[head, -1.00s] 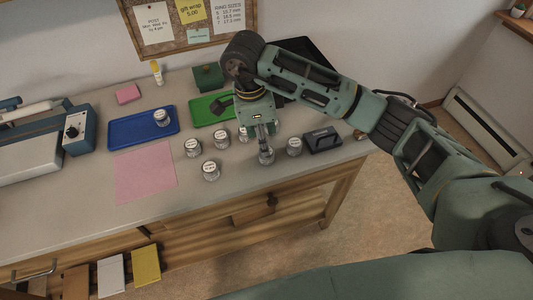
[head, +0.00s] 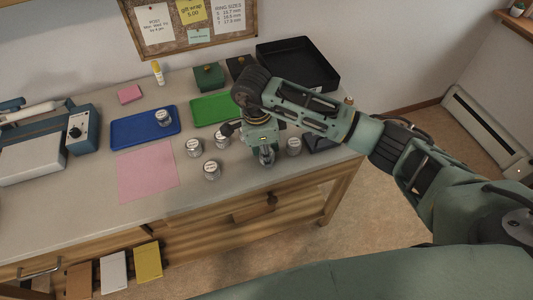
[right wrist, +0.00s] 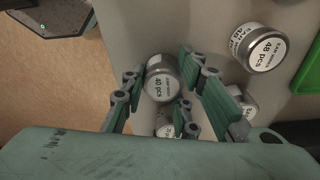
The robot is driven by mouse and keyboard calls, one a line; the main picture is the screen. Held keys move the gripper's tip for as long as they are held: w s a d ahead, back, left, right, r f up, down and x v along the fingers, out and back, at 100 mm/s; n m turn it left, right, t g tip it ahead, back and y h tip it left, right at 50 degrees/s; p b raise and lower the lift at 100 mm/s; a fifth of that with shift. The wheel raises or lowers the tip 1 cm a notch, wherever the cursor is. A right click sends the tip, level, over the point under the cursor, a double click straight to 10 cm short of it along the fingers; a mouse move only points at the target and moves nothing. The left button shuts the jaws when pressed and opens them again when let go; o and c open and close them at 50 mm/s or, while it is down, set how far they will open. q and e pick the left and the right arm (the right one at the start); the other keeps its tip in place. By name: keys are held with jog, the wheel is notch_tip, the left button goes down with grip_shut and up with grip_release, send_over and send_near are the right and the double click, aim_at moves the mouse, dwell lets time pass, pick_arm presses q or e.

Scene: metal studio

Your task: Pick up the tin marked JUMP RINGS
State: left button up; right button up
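Several small round tins with white labels stand on the bench, including one (head: 211,171) at the front, one (head: 193,148) behind it and one (head: 293,146) at right. The JUMP RINGS lettering is not readable on any of them. My right gripper (head: 266,155) points down at a tin near the bench's front edge. In the right wrist view this tin (right wrist: 160,85) reads "40 pcs", its smaller words unclear. It lies between the parted fingers, with a gap visible at the left finger. Another tin (right wrist: 262,50) there reads "48 pcs". My left gripper is not in view.
A blue tray (head: 130,137) holds one tin (head: 163,117). A green tray (head: 205,110) and a black tray (head: 300,62) lie farther back. A pink sheet (head: 147,172) lies left of the tins. A dark object (head: 322,144) is at the right end.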

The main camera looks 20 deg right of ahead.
jog(key=c, duration=0.5)
jog(key=shift+r, duration=0.1)
